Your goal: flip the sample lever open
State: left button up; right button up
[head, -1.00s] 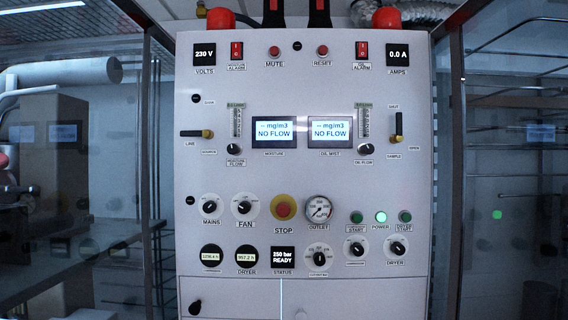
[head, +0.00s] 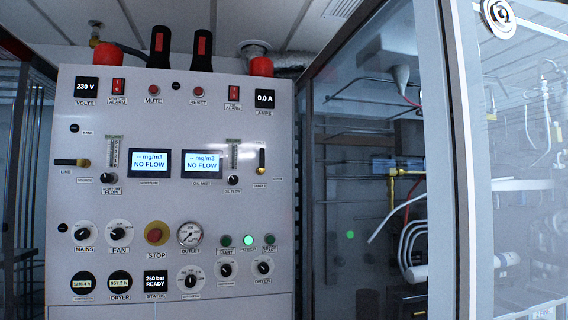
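The sample lever (head: 262,160) is on the right side of the grey control panel (head: 215,105), right of the oil mist display. It is a small black handle on a brass pivot at its lower end. The handle stands upright, with small labels around it too blurred to read surely now. A similar line lever (head: 70,162) on the panel's left side lies horizontal. Neither of my grippers shows in the head view.
Two lit displays (head: 149,163) read NO FLOW. A red stop button (head: 155,234), knobs and gauges fill the lower panel. A glass-walled enclosure with a grey frame post (head: 436,150) stands to the right, with tubes and pipes behind it.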

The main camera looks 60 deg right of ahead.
aim_at(262, 169)
jog(key=k+l+z, duration=0.15)
jog(key=k+z, duration=0.15)
jog(key=k, duration=0.45)
jog(key=z, duration=1.4)
jog(key=j+z, duration=0.45)
jog(key=j, duration=1.05)
jog(key=j+z, duration=0.1)
jog(key=i+j, duration=0.05)
